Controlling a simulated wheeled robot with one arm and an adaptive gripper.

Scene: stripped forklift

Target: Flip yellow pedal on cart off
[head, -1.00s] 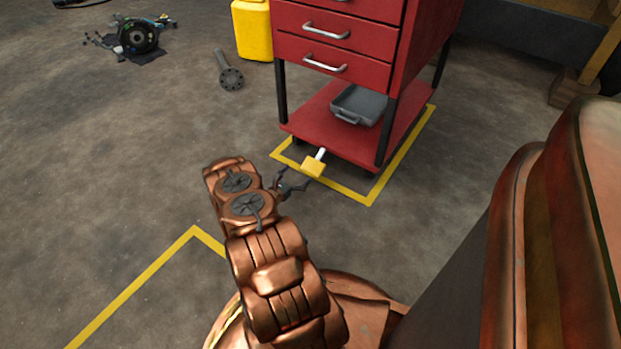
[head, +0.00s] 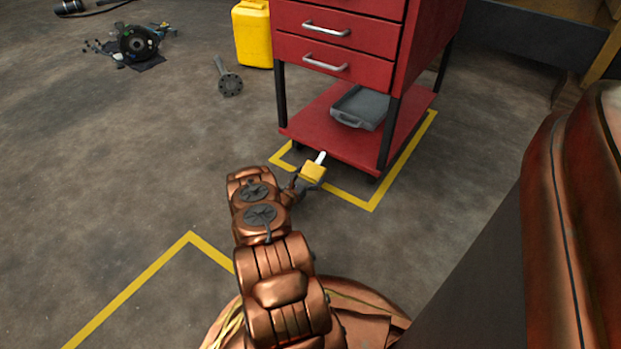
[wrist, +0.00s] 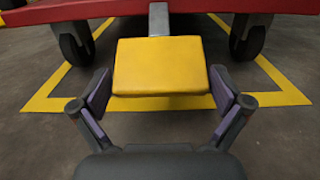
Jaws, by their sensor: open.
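The yellow pedal (head: 313,172) sticks out on a pale metal bar from under the lower front edge of the red cart (head: 340,62). In the wrist view the pedal (wrist: 158,66) is large and centred, with its flat yellow face showing. My gripper (wrist: 162,98) is open there, one finger on each side of the pedal's near edge, with gaps between the pads and the pedal. In the head view my gripper (head: 304,184) is at the pedal, partly hidden by my arm and the pedal.
Yellow floor tape (head: 372,207) frames the cart. Cart wheels (wrist: 75,46) stand on both sides of the pedal. A grey tray (head: 358,108) sits on the cart's lower shelf. A yellow container (head: 252,35) and a metal shaft (head: 229,78) are to the left. The floor in front is clear.

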